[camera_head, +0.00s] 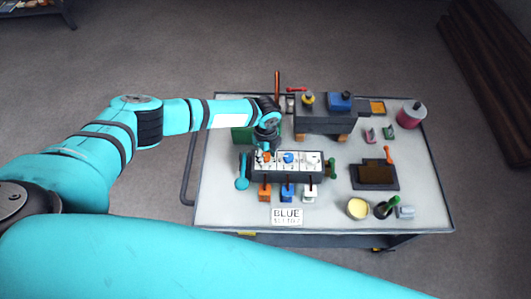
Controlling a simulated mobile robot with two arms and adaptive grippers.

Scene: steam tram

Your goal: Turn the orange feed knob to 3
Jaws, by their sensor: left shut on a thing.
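A dark control box with a white top panel (298,158) stands on the table. The orange feed knob (265,158) is at the panel's left end, mostly hidden. A blue knob (288,157) is in the middle and a white knob (311,157) at the right. My left gripper (266,148) reaches down from above the panel's left end and is shut on the orange knob. The knob's pointer and the dial numbers are too small to read. My right gripper is not in view.
Orange, blue and white tabs (287,192) stick out in front of the box. A sign reading BLUE (287,215) lies nearer. A dark block with a blue part (340,101) stands behind. A cream cup (357,208) and a pink canister (411,114) stand at right.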

